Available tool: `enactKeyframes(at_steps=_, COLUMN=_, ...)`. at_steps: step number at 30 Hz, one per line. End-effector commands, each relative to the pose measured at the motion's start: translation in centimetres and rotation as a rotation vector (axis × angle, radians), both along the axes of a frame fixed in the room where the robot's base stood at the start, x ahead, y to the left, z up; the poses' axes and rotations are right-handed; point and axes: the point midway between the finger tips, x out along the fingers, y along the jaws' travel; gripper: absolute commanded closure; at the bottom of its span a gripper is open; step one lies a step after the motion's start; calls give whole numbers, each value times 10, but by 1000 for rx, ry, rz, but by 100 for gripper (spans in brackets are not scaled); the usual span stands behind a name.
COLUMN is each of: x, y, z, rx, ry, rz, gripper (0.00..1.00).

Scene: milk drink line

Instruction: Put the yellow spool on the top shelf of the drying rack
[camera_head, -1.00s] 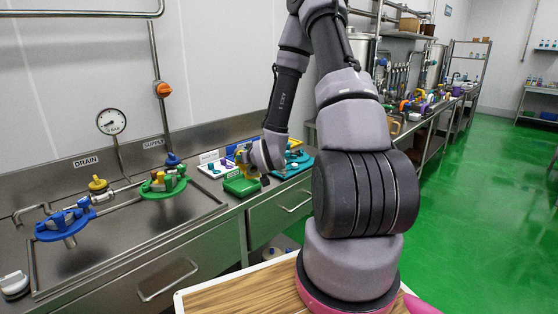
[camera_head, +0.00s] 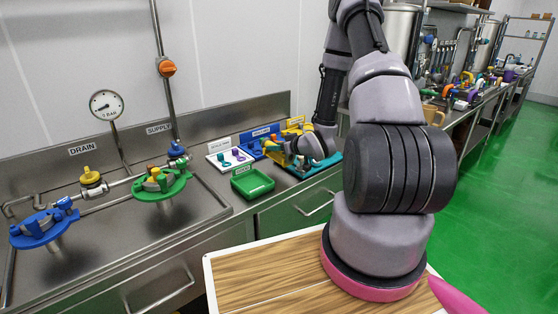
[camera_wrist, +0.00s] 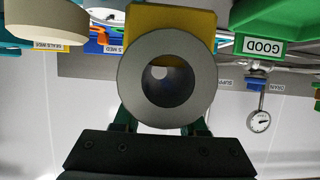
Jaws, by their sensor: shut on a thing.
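My gripper (camera_wrist: 160,130) is shut on a yellow block-shaped body with a wide grey ring end and a dark bore, which I take to be the yellow spool (camera_wrist: 188,19). The ring faces the wrist camera and hides part of the yellow body and the fingertips. In the head view my gripper (camera_head: 293,149) is above the counter, right of the green tray, with a bit of yellow at its jaws. I cannot make out the drying rack or its top shelf for certain in either view.
The green tray (camera_head: 252,193) is empty; its GOOD label (camera_wrist: 264,46) shows in the wrist view. A white board with small rings (camera_head: 230,160), blue bins (camera_head: 262,134) and a teal mat (camera_head: 326,168) are close by. Valve assemblies sit over the sink at left.

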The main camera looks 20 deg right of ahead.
Motion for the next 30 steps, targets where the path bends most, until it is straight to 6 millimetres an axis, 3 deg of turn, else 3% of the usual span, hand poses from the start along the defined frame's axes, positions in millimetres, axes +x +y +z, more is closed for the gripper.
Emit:
enactKeyframes(at_steps=12, x=0, y=0, z=-48, rx=0, ry=0, rz=-1, gripper=100)
enactKeyframes(at_steps=23, x=0, y=0, z=-51, rx=0, ry=-1, rz=-2, gripper=100)
enactKeyframes(at_steps=24, x=0, y=0, z=-52, rx=0, ry=-1, rz=-2, gripper=55)
enactKeyframes(at_steps=26, x=0, y=0, z=-51, rx=0, ry=-1, rz=-2, gripper=32)
enactKeyframes(at_steps=30, x=0, y=0, z=-51, rx=0, ry=-1, rz=-2, gripper=29)
